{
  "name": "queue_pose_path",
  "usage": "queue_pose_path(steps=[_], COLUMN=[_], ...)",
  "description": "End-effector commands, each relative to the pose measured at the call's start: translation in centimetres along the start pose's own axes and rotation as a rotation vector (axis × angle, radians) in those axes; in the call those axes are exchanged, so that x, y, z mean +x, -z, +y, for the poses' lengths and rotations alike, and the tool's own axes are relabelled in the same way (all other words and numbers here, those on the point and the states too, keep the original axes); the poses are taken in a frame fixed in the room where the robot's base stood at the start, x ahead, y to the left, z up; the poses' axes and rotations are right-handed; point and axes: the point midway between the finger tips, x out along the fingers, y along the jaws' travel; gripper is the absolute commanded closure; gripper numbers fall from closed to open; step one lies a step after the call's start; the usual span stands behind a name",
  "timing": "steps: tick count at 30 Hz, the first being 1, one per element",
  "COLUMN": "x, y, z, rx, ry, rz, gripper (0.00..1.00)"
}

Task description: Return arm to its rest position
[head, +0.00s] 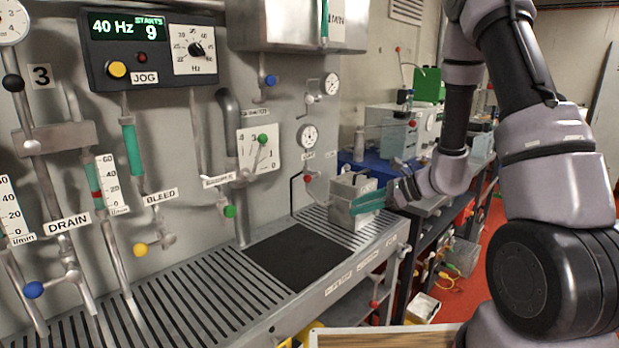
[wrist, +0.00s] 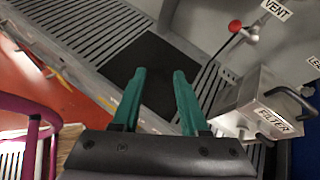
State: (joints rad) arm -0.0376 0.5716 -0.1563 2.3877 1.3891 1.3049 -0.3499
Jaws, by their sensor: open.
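My arm (head: 560,170) reaches in from the right in the head view, bent down toward the slatted bench. My gripper (head: 372,200) has green fingers and is beside the metal filter box at the bench's right end. In the wrist view my gripper (wrist: 158,92) is open, with a gap between its two green fingers and nothing between them. The filter box (wrist: 265,98), labelled FILTER and with a dark handle, stands to the right of the fingers.
The slatted bench (head: 190,310) carries a flat black mat (head: 295,255). The panel behind has a control box (head: 150,48), gauges, pipes and colored knobs. A red-knobbed vent valve (wrist: 236,26) is near the filter box. A cluttered blue bench (head: 365,166) stands behind; red floor lies right.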

Motion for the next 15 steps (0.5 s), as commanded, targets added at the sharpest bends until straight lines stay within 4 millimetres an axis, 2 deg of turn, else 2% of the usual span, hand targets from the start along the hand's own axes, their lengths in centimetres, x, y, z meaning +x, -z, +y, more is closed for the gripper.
queue_pose_path(steps=[1,6,9,15], x=[-1.2,-5.1,-7.6,-12.9], y=[-2.6,-8.5,-11.0,-14.2], z=[0.3,2.9,4.5,7.5], rx=[-0.078,-0.332,-0.488,-0.806], ry=[-0.03,-0.143,-0.197,-0.275], rz=[-0.008,0.014,0.054,0.187], gripper=[0.56,0.56,0.56,0.56])
